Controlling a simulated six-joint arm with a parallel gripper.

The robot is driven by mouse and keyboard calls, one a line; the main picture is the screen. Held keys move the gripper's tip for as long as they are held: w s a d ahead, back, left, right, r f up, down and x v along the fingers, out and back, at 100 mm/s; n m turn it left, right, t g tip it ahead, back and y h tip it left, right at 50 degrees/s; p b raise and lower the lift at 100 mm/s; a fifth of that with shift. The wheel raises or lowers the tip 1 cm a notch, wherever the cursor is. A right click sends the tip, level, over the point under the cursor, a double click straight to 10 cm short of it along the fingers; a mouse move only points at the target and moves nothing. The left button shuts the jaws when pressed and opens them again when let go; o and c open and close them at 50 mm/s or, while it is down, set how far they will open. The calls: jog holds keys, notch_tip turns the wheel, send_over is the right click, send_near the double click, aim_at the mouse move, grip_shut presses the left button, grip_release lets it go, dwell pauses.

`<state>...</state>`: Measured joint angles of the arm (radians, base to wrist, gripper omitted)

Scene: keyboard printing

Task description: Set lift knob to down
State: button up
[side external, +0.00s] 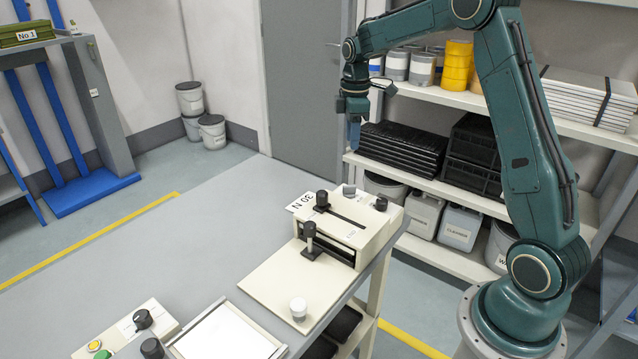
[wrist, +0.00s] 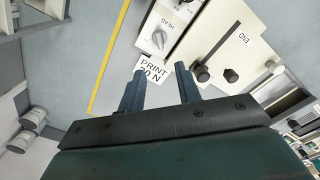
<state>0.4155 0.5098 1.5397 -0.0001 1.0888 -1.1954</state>
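My gripper (side external: 354,135) hangs above and behind the beige machine in the side view, clear of it. In the wrist view its two blue fingers (wrist: 159,72) are apart with nothing held between them. No label reading "lift" is legible, so I cannot tell which knob is the lift knob. The machine (side external: 353,213) has a black knob (side external: 322,200) on top and a grey knob (side external: 349,189) at its back. The grey knob (wrist: 158,38) shows beside the word HEAD in the wrist view.
A white tray (side external: 228,335) lies at the front. Shelves (side external: 500,105) stand behind my arm. The bench's left part is clear.

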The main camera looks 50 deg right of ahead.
aim_at(350, 185)
jog(key=shift+d+f, duration=0.1)
jog(key=shift+f, duration=0.15)
notch_tip(350, 185, down, 14)
jog(key=shift+r, duration=0.2)
dwell(0.6)
grip_shut()
